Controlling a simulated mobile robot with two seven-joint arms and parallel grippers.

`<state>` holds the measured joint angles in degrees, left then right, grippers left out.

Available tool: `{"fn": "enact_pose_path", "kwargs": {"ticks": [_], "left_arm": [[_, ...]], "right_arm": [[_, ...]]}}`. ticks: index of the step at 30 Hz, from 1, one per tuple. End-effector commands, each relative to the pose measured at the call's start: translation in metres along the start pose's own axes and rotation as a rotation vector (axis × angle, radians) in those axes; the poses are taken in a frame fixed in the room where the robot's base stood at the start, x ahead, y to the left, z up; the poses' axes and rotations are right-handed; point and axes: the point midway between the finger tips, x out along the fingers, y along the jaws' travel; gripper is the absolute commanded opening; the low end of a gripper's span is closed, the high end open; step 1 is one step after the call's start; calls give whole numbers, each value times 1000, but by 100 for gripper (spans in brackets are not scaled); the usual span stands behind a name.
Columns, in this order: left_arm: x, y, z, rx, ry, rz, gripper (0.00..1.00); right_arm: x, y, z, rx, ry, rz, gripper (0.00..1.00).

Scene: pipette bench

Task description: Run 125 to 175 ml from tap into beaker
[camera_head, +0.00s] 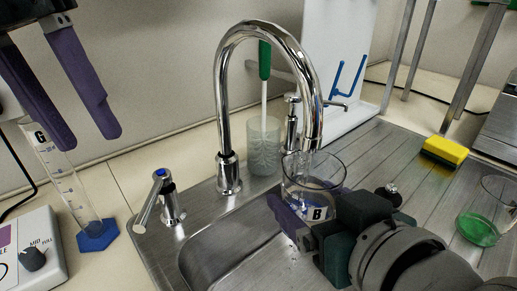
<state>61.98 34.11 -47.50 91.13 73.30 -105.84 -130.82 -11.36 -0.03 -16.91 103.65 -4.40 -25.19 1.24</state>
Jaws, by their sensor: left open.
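The clear glass beaker (313,172), labelled B, is under the end of the chrome tap spout (314,120), at the sink's right side. My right gripper (308,215) reaches in from the lower right, with purple fingers around the beaker's lower part; it appears shut on it, though its own body hides part of the grip. The water level cannot be made out. A tap lever with a blue cap (163,195) stands left of the spout. My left gripper (86,142) is open and empty at the upper left, left of and above the lever.
A graduated cylinder (72,190) on a blue foot stands below my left gripper, beside a device with a knob (34,258). A frosted jar (263,150) with a green-handled brush stands behind the spout.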

Motion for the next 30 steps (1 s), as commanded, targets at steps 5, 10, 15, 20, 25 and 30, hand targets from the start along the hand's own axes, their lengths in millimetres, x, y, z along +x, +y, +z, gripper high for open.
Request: {"fn": "enact_pose_path", "kwargs": {"ticks": [5,10,15,20,25,30], "left_arm": [[0,0,0,0,0,0,47],[0,0,0,0,0,0,47],[0,0,0,0,0,0,47],[0,0,0,0,0,0,47],[0,0,0,0,0,0,47],[0,0,0,0,0,0,47]], "right_arm": [[16,0,-6,0,-1,0,16],[16,0,-6,0,-1,0,16],[16,0,-6,0,-1,0,16],[15,0,-6,0,-1,0,16],[15,0,-6,0,-1,0,16],[15,0,-6,0,-1,0,16]]}}
